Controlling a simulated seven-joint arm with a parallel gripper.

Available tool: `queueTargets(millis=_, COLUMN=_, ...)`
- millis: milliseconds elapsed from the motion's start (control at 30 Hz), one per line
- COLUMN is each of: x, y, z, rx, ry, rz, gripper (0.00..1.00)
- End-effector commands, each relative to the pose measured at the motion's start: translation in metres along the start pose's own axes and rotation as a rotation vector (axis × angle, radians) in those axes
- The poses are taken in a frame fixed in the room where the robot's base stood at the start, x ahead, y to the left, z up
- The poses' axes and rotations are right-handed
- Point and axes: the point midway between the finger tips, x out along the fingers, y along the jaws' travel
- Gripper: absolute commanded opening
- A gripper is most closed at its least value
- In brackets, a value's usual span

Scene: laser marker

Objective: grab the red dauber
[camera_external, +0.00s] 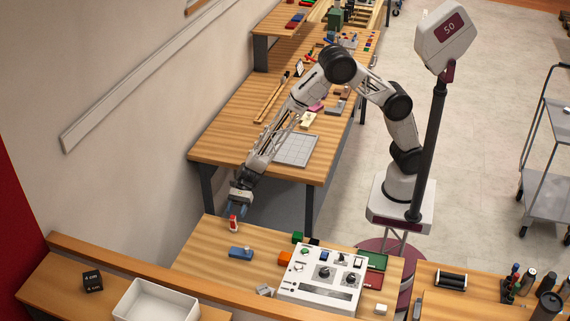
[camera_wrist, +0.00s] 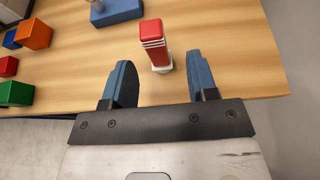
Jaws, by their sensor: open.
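The red dauber (camera_external: 233,224) stands upright near the far left edge of the wooden table, a small red and white piece. In the wrist view the red dauber (camera_wrist: 156,46) has a red top, white bands and a white base. My gripper (camera_external: 238,207) is just above and beside it in the external view. In the wrist view my gripper (camera_wrist: 162,82) is open, with its two blue fingers apart. The dauber lies just beyond the fingertips, roughly centred between them, and the fingers do not appear to touch it.
A blue block-like piece (camera_wrist: 117,12) lies beyond the dauber. Orange (camera_wrist: 34,34), green (camera_wrist: 16,93) and red (camera_wrist: 7,66) blocks lie to the left. A white control box (camera_external: 318,278) stands on the same table (camera_external: 200,262). The wood right of the dauber is clear.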

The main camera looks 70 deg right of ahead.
Motion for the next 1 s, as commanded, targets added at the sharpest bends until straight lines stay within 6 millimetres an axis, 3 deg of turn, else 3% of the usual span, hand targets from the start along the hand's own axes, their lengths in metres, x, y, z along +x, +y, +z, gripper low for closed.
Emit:
queueTargets(millis=367, x=0.004, y=0.0, z=0.0, rx=0.0, ry=0.0, rz=0.0, gripper=0.53)
queueTargets(millis=800, x=0.044, y=0.003, z=-0.003, rx=0.0, ry=0.0, rz=0.0, gripper=0.53)
queueTargets(millis=1000, x=0.052, y=0.003, z=-0.002, rx=-0.001, ry=0.0, rz=-0.001, gripper=0.53)
